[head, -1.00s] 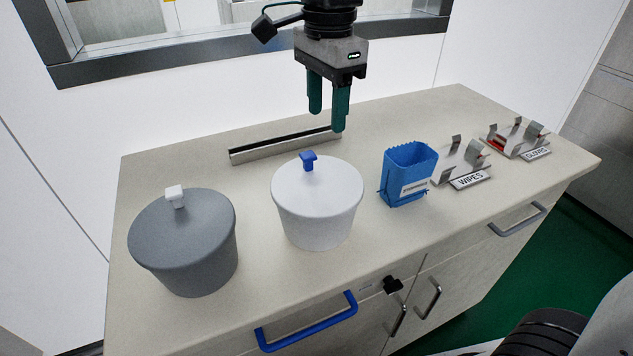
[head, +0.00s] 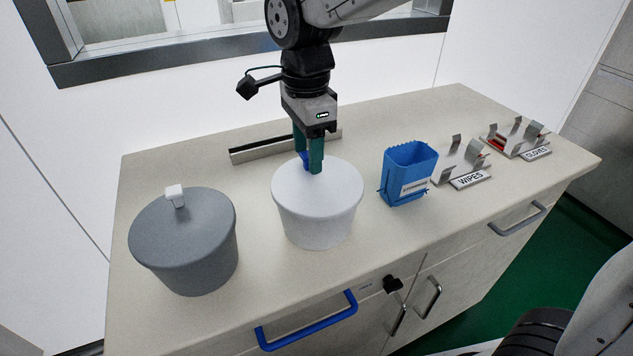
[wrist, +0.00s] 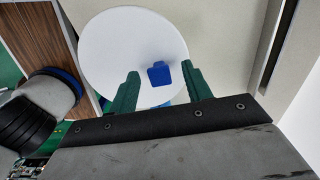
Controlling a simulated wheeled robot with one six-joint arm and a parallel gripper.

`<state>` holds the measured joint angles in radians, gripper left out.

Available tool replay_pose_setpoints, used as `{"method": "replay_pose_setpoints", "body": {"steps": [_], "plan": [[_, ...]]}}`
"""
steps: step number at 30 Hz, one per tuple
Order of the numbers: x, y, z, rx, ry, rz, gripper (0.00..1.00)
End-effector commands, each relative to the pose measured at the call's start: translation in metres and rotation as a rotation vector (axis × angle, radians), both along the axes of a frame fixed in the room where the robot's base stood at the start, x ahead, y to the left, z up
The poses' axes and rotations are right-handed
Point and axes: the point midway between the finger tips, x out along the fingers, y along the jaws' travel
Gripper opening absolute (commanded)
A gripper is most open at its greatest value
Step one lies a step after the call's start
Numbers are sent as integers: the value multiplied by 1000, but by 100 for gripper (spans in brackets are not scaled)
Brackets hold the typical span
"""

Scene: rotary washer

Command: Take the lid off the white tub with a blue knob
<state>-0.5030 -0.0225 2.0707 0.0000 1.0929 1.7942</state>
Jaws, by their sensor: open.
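The white tub (head: 318,220) stands upright on the counter with its white lid (head: 335,182) on. The blue knob (head: 305,160) on the lid is partly hidden behind a finger in the head view. My gripper (head: 308,165) points down over the lid, its green fingers at the knob. I cannot tell whether the fingers touch the lid.
A grey tub (head: 190,250) with a white knob stands to the left. A blue container (head: 405,178) stands close on the right, with the wipes holder (head: 462,165) and gloves holder (head: 518,138) beyond. A metal rail (head: 255,151) lies behind.

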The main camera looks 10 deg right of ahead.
Motion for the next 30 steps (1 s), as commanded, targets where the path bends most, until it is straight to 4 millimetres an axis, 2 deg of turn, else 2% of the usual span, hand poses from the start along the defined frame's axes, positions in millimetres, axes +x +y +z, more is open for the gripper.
{"method": "replay_pose_setpoints", "body": {"steps": [1,2,6,7,19,23,28,30], "plan": [[0,0,0,0,0,0,49],[0,0,0,0,0,0,44],[0,0,0,0,0,0,5],[0,0,0,0,0,0,0],[0,0,5,0,0,0,0],[0,0,16,2,-2,0,0],[0,0,39,2,-3,0,0],[-16,-4,38,0,-1,2,0]]}}
